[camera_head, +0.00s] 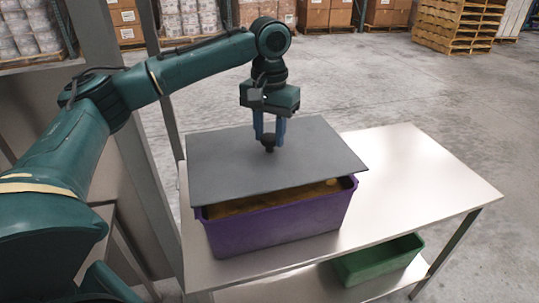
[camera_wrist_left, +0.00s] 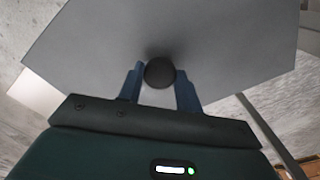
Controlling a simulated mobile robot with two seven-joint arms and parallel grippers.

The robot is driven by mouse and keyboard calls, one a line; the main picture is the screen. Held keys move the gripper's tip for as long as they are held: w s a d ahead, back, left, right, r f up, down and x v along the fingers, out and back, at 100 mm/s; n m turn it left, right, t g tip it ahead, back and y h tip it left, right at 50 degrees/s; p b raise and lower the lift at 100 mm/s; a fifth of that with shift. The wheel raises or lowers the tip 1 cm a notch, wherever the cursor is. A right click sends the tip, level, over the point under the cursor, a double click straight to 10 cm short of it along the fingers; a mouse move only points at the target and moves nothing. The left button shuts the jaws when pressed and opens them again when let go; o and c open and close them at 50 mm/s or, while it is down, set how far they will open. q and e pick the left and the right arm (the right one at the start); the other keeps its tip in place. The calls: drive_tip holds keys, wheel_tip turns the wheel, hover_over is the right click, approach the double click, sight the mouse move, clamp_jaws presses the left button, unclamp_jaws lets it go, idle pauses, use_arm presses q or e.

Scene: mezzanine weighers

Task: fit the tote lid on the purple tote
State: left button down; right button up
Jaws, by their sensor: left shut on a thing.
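The tote lid is a flat dark grey plate (camera_head: 230,172) with a round black knob (camera_head: 269,142) near its middle. My left gripper (camera_head: 269,138) is shut on the knob from above. In the left wrist view the lid (camera_wrist_left: 220,45) fills most of the picture, with the knob (camera_wrist_left: 159,72) between the blue fingers. The purple tote (camera_head: 278,222) stands on the metal table under the lid and holds a brownish-yellow fill. The lid is above the tote and turned relative to its rim; the tote's front and right rim show uncovered. My right gripper is not in view.
The metal table (camera_head: 420,180) is bare to the right of the tote. A green tote (camera_head: 378,262) sits on the lower shelf. A grey post (camera_head: 160,100) stands at the left behind my arm. Pallets (camera_head: 458,25) and racked boxes are far back.

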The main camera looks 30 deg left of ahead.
sight(269, 151)
use_arm(q)
wheel_tip(269, 151, down, 4)
drive_tip(key=shift+f+b, duration=0.2)
drive_tip(key=shift+b, duration=0.1)
drive_tip(key=c, duration=1)
unclamp_jaws()
drive_tip(key=shift+f, duration=0.1)
drive_tip(key=shift+o, duration=0.2)
wheel_tip(269, 151, up, 12)
drive_tip(key=shift+r+p, duration=0.15)
drive_tip(key=shift+p, duration=0.85)
